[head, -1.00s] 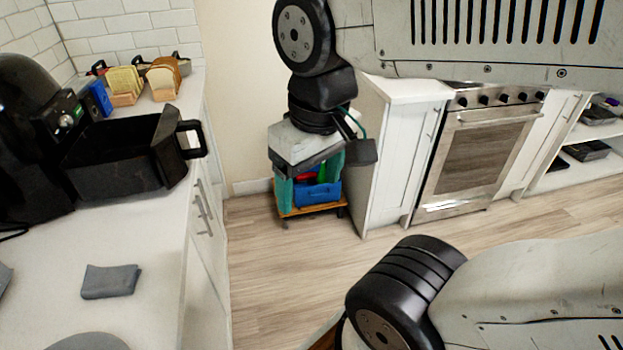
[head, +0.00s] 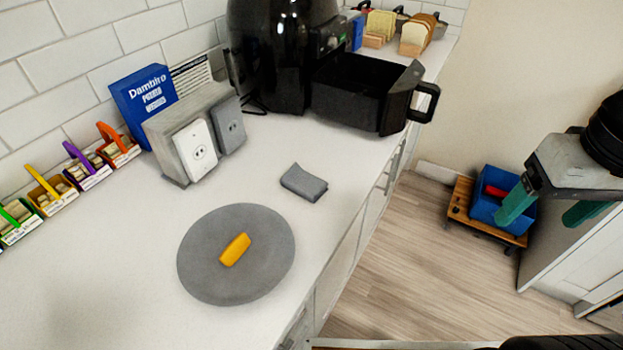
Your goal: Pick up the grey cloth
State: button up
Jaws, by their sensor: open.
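The grey cloth (head: 304,183) is a small folded pad lying on the white counter (head: 120,285) in the head view. It lies between a round grey plate and the black air fryer. My gripper (head: 540,208) is at the right of the head view, with teal fingers spread apart and nothing between them. It hangs in the air over the floor side, well to the right of the counter and the cloth. Nothing covers the cloth.
The grey plate (head: 205,283) holds a yellow-orange piece (head: 235,249). The air fryer (head: 275,60) has its black drawer (head: 350,95) pulled out over the counter. A grey socket block (head: 172,155), a blue box (head: 143,100) and small coloured baskets (head: 85,168) line the wall. A blue bin (head: 490,215) stands on a low wooden cart (head: 460,205).

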aim_at(297, 180)
jog(key=z, duration=1.55)
jog(key=i, duration=0.8)
jog(key=u, duration=2.5)
